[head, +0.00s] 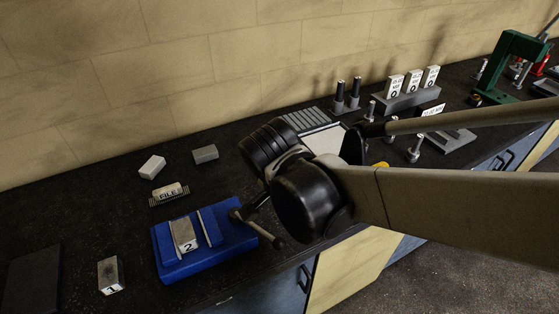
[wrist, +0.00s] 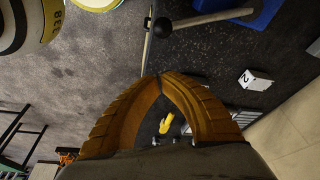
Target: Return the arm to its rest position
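My arm (head: 440,203) reaches in from the right in the head view, and its black joints (head: 310,200) hang over the bench's front edge beside the blue vise. My gripper (wrist: 160,76) shows in the wrist view with its two orange-brown ribbed fingers curved together and the tips meeting. Nothing shows held between the tips. In the head view I cannot make out the fingers; the arm seems to hide them.
A blue vise (head: 175,263) holds a block marked 2 (head: 184,236). Its ball-ended handle (head: 262,232) sticks out near my arm; the handle's ball (wrist: 163,27) is also beyond my fingertips. Blocks and a green press (head: 510,62) stand on the bench. Open floor (head: 440,270) lies in front.

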